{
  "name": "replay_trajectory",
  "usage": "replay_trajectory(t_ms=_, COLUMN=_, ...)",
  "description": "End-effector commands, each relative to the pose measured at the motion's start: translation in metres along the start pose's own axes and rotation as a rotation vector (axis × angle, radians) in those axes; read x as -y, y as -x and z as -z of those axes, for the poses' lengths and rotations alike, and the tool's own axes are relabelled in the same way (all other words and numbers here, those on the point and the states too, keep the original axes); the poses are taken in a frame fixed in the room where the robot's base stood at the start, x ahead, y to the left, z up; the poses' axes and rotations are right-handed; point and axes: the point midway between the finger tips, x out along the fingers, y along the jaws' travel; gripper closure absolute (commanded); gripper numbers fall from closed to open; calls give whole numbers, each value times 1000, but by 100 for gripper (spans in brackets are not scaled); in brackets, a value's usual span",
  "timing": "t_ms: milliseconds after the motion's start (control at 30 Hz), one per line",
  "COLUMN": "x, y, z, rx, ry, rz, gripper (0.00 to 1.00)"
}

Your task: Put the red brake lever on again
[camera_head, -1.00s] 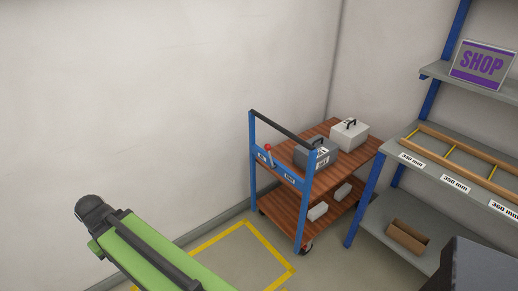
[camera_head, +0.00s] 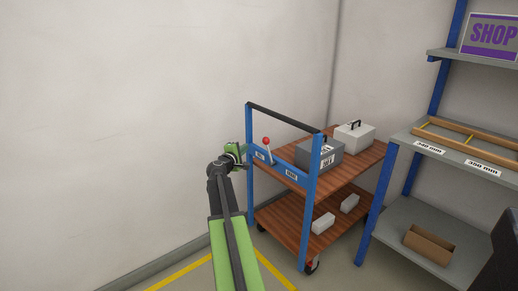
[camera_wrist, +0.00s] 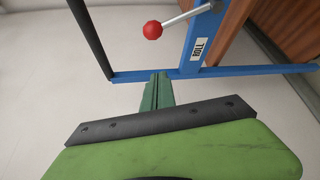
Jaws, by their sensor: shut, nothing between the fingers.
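The brake lever, a pale rod with a red knob (camera_head: 266,140), stands nearly upright at the blue crossbar of a trolley (camera_head: 283,172). In the wrist view the red knob (camera_wrist: 153,30) is at the top, with its silver rod running right to the blue frame. A label reading ROLL (camera_wrist: 198,47) is beside it. My gripper (camera_head: 238,153) is just left of the trolley's left post in the head view. In the wrist view its green fingers (camera_wrist: 157,90) are shut and empty, pointing at a blue bar. I cannot tell whether they touch it.
The trolley's wooden decks carry a grey case (camera_head: 318,153), a white case (camera_head: 354,137) and small pale boxes below. A shelf rack (camera_head: 440,150) stands close on the right. Bare wall lies left; yellow floor lines (camera_head: 180,274) run in front.

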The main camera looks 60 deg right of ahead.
Motion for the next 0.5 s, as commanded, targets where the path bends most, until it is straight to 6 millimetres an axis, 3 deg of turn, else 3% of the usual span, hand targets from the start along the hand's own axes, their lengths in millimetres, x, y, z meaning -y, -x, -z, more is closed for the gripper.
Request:
replay_trajectory(t_ms=267, x=0, y=-10, z=2, rx=0, ry=-3, rz=2, gripper=100)
replay_trajectory(t_ms=500, x=0, y=-60, z=4, rx=1, ry=-3, rz=2, gripper=100)
